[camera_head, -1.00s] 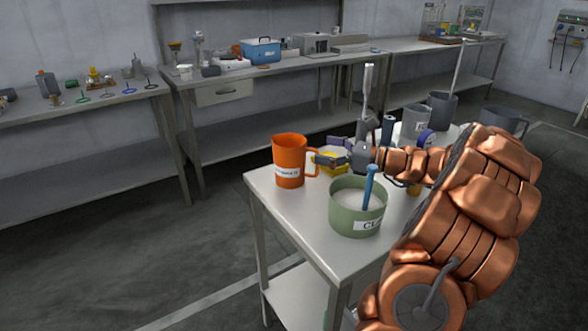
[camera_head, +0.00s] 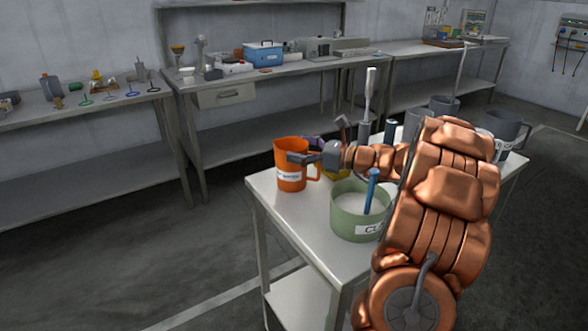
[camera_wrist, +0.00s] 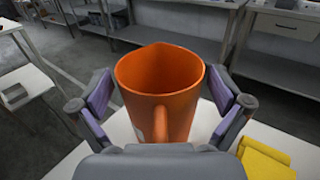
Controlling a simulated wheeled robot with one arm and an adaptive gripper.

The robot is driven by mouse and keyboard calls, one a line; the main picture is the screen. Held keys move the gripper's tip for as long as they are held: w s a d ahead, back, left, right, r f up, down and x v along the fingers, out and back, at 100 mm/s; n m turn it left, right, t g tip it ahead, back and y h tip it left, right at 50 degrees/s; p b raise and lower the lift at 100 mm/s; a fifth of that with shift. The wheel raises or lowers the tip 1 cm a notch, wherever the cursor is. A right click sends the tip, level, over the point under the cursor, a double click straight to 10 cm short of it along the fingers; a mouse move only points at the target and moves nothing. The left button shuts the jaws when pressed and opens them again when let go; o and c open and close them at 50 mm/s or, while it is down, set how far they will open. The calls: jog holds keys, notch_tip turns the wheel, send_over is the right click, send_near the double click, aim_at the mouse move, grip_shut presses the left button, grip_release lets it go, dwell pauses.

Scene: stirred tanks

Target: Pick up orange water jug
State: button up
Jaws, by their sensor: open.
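The orange water jug (camera_head: 289,178) stands upright near the left end of the white table (camera_head: 318,235) in the head view, with a white label on its side. In the wrist view the jug (camera_wrist: 160,80) fills the middle, open top up, its handle toward me. My gripper (camera_head: 299,157) is at the jug's upper part. In the wrist view my gripper (camera_wrist: 160,103) is open, with one purple-padded finger on each side of the jug. A gap shows between the jug and each finger. The jug's lower part is partly hidden by the gripper body.
A green pot (camera_head: 345,215) with pale contents and a blue rod stands just right of the jug. A yellow object (camera_wrist: 263,160) lies close to the right finger. Grey jugs (camera_head: 505,130) stand farther right. A workbench (camera_head: 285,78) lies behind, across open floor.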

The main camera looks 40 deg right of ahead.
jog(key=c, duration=1.4)
jog(key=shift+c, duration=0.2)
